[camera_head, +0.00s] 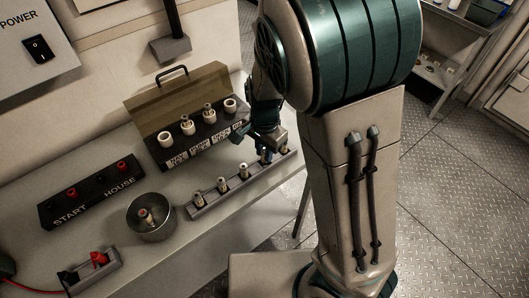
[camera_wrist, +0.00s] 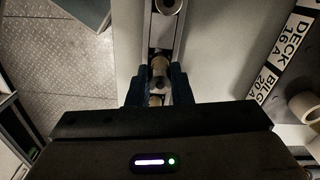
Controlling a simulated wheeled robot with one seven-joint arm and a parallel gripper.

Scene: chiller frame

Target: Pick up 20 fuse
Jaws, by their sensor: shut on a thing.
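Several fuses stand in a long grey rack (camera_head: 210,207) on the bench. Three of them, such as the near-end fuse (camera_head: 197,198), stand clear of my arm. My gripper (camera_head: 264,143) is low over the rack's far right end. In the wrist view my gripper (camera_wrist: 157,88) has its dark fingers on both sides of a fuse (camera_wrist: 158,68) in line with the rack, shut on it. Its lower part is hidden and I cannot read its rating. It seems still within the rack. Another round fuse top (camera_wrist: 168,5) shows farther along.
A fuse box (camera_head: 205,137) with an open lid and white holders stands behind the rack; its labels (camera_wrist: 280,55) read DECK 16A and BILGE 20A. A round metal tin (camera_head: 151,220) holds a fuse. A START HOUSE switch panel (camera_head: 90,193) lies left.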

